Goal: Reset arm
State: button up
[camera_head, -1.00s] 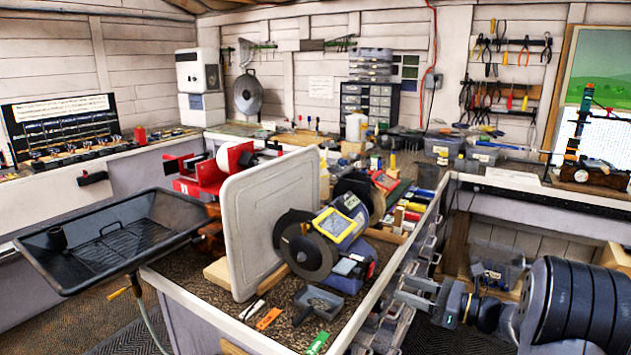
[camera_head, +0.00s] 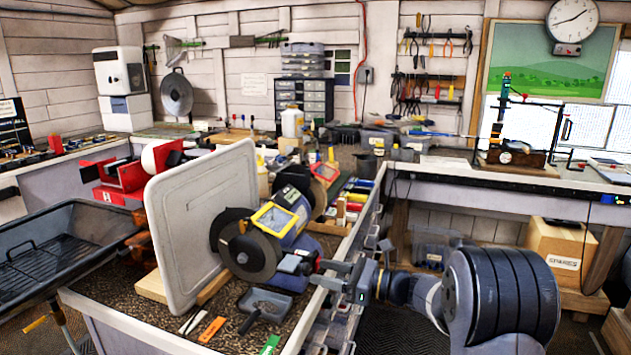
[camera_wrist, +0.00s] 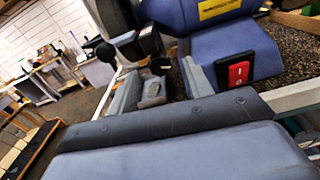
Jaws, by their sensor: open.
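My gripper (camera_head: 318,272) reaches left from my arm at the lower right of the head view. It is over the right edge of the front bench, beside the bench grinder (camera_head: 245,258). Its jaws are open and I see nothing held between them. In the wrist view the open fingers (camera_wrist: 158,78) point toward the grinder's blue body (camera_wrist: 220,45), which has a red switch (camera_wrist: 238,73). Whether a finger touches the grinder cannot be told.
A pale upright board (camera_head: 195,225) stands left of the grinder. A small dark tray (camera_head: 266,303) lies in front of it. A black trough (camera_head: 60,250) is at the left. A cardboard box (camera_head: 560,250) sits under the back bench. Floor shows at the lower right.

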jog(key=shift+x, duration=1.95)
